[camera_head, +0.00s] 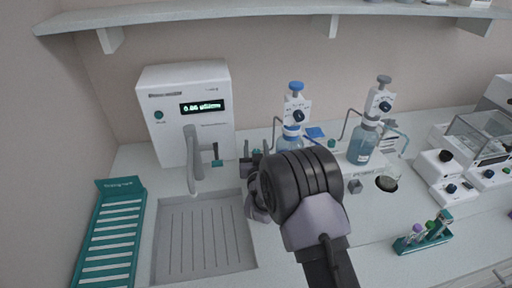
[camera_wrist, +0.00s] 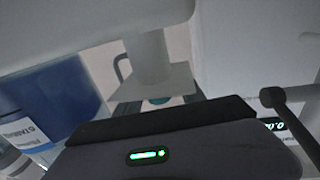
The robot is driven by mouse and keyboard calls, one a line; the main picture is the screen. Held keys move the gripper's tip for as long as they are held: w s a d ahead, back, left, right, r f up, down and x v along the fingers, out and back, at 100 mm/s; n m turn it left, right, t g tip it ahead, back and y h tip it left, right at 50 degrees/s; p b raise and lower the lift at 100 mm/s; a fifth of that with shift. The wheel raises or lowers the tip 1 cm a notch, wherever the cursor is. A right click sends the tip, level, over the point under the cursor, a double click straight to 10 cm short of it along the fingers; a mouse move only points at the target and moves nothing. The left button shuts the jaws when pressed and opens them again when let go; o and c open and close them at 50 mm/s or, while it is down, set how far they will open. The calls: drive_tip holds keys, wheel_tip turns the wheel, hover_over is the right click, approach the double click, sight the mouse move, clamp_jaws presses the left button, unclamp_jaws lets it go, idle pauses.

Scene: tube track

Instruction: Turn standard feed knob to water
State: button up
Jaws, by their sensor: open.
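A bottle with blue liquid (camera_head: 289,141) stands behind my arm, with a white dispenser head and blue cap above it. The dark round knob (camera_head: 298,116) sits on the front of that head; its setting marks are too small to read. In the wrist view a blue bottle (camera_wrist: 62,95) at the left carries a label that reads in part "STANDAR". My gripper (camera_head: 256,158) is open, left of the bottle and lower than the knob, apart from the knob. My wrist hides much of the gripper and the lower bottle.
A second dispenser bottle (camera_head: 362,144) stands to the right. A white box with a lit display (camera_head: 186,112) and a grey tap (camera_head: 193,158) stand at the left, above a sink (camera_head: 248,262). A shelf (camera_head: 230,13) hangs above.

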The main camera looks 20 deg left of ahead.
drive_tip(key=shift+w, duration=0.2)
clamp_jaws()
drive_tip(key=shift+f+b, duration=0.15)
drive_tip(key=shift+b, duration=0.15)
drive_tip(key=shift+m+h+b, duration=0.3)
drive_tip(key=shift+h+b, duration=0.05)
drive_tip(key=shift+h, duration=0.15)
drive_tip(key=m+h+b, duration=0.1)
drive_tip(key=h+b, duration=0.1)
drive_tip(key=b, duration=0.1)
drive_tip(key=shift+d+f+m+t+h, duration=0.15)
drive_tip(key=shift+d+m+t+h, duration=0.05)
drive_tip(key=shift+m+t+h, duration=0.2)
drive_tip(key=m+h+b, duration=0.2)
drive_tip(key=h, duration=0.1)
drive_tip(key=shift+d, duration=0.3)
drive_tip(key=shift+d+r+m+g+h+b, duration=0.15)
drive_tip(key=shift+d+m+g+h+b, duration=0.2)
drive_tip(key=shift+m+h, duration=0.6)
drive_tip(key=shift+r+m+g+h+b, duration=0.15)
drive_tip(key=shift+m+h+b, duration=0.35)
drive_tip(key=shift+h, duration=0.85)
